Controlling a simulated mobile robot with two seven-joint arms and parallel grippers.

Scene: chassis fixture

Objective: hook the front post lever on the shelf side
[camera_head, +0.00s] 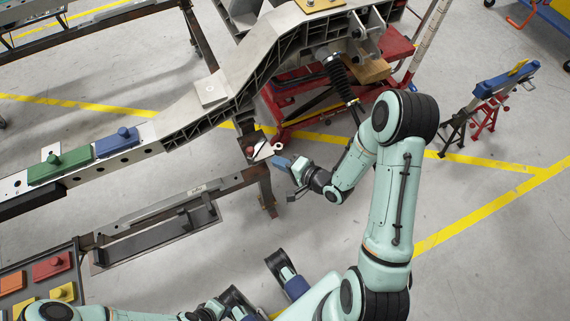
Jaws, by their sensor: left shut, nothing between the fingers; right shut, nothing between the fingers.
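The front post (266,188) is a dark upright at the end of the fixture rail. At its top is a small lever with a red knob (250,151) and a pale plate (264,152). My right gripper (277,161), with blue fingers, is shut and empty just right of the lever; I cannot tell whether it touches it. My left gripper (244,315) is low at the bottom edge, partly cut off, shut and empty, far from the post. The shelf (160,236) is a dark metal ledge left of the post.
The grey chassis beam (208,92) crosses above the post, carrying green (60,166) and blue (117,142) blocks. A red jack (292,104) stands behind. A tray of coloured blocks (40,288) is at lower left. Open floor lies right of my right arm.

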